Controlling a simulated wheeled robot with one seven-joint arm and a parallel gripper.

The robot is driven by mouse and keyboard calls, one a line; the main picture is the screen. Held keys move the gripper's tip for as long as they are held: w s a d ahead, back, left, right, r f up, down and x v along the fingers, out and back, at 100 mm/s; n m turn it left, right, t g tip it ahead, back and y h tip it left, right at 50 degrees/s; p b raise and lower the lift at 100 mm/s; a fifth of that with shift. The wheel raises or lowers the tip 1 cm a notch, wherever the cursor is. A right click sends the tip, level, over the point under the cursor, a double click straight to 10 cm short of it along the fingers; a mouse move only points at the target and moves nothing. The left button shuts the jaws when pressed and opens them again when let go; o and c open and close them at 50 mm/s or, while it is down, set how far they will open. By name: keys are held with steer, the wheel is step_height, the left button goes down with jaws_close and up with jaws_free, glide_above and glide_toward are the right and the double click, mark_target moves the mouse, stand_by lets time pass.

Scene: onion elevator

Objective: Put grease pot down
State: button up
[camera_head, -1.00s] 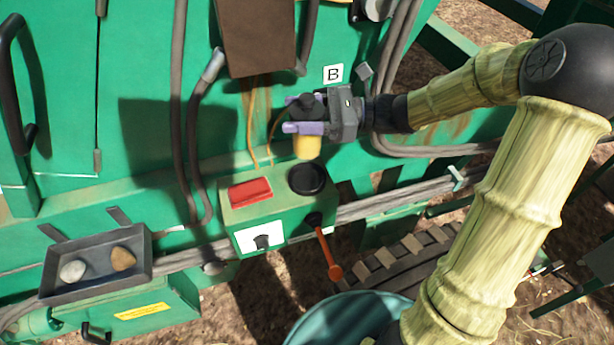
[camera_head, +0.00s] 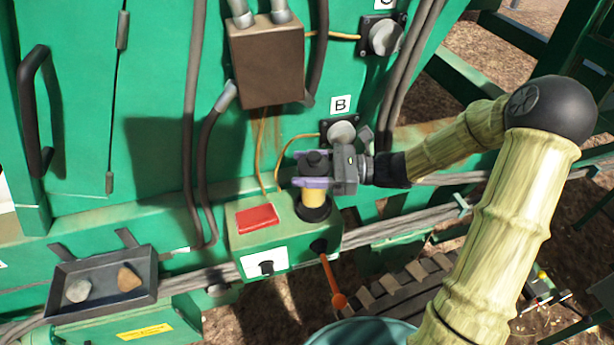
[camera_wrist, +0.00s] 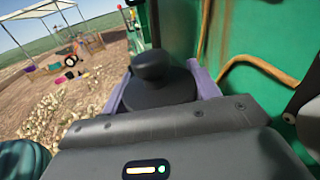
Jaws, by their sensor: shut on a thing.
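The grease pot (camera_head: 313,197) has a yellow body and a dark knobbed lid. My gripper (camera_head: 312,182) is shut on it, with purple fingers at either side of its upper part. The pot looks upright. Its lower end is at the round black holder (camera_head: 316,213) on top of the green control box (camera_head: 285,225); I cannot tell whether it rests there or hangs just above. In the wrist view the dark lid (camera_wrist: 160,85) sits between the purple fingers, and the pot's body is hidden.
On the same box are a red panel (camera_head: 257,219) and a dark switch on a white plate. An orange-ended lever (camera_head: 338,300) hangs at its side. A dark tray (camera_head: 102,280) with two stones is at left. Fitting B (camera_head: 341,131) and a brown box (camera_head: 266,60) are behind.

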steer(key=shift+f+p, duration=0.35)
steer(key=shift+f, duration=1.25)
steer(key=shift+f, duration=0.15)
steer(key=o, duration=1.1)
steer(key=shift+d, duration=0.1)
steer(key=d+b, duration=0.4)
steer(key=d, duration=0.8)
steer(key=shift+s, duration=0.2)
steer(key=shift+a, duration=0.1)
